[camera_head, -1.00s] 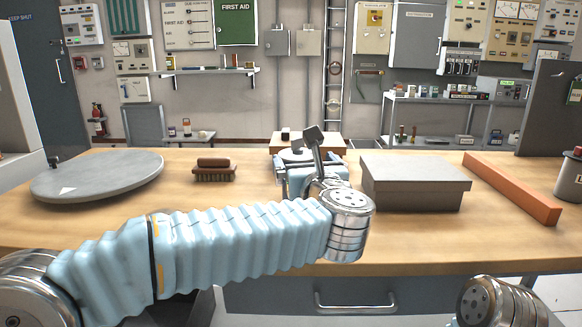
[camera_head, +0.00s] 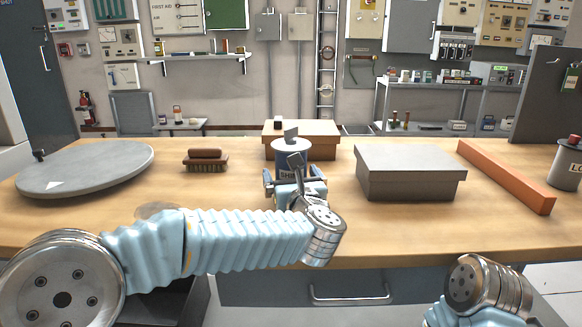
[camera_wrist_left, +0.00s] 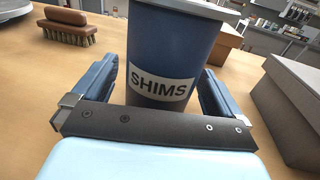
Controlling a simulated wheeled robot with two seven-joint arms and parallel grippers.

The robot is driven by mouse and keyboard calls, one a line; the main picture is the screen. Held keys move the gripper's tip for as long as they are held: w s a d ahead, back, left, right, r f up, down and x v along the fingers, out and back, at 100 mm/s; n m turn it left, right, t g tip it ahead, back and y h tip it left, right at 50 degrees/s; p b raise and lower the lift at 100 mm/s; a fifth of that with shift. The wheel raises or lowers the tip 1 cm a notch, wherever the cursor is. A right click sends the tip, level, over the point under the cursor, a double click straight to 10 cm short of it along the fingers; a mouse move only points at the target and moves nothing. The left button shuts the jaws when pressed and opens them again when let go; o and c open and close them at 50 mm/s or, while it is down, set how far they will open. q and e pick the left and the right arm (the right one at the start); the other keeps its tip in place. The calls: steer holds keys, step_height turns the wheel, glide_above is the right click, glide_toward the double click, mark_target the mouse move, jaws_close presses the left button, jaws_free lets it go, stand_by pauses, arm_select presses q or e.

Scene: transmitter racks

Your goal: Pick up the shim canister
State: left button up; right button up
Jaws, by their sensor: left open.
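The shim canister (camera_head: 291,151) stands on the wooden bench in the middle of the head view. In the left wrist view the canister (camera_wrist_left: 172,52) is dark blue with a pale rim and a white SHIMS label. My left gripper (camera_head: 294,182) is open, with its blue fingers on either side of the canister. In the left wrist view the left gripper (camera_wrist_left: 158,92) shows a gap between the right finger and the canister. Whether the left finger touches is hard to tell. My right arm shows at the lower right, but its gripper is out of view.
A brown brush (camera_head: 206,160) and a round grey plate (camera_head: 85,168) lie to the left. A grey box (camera_head: 410,172) and an orange bar (camera_head: 506,176) lie to the right. A brown box (camera_head: 325,140) stands behind the canister. Bare bench lies left of my left gripper.

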arm_select(q)
steer(key=shift+w+a, duration=0.25)
steer(key=shift+w, duration=0.85)
steer(key=shift+c, duration=0.2)
steer(key=shift+r, duration=0.1)
steer(key=c, duration=1.4)
steer(key=shift+r, duration=0.1)
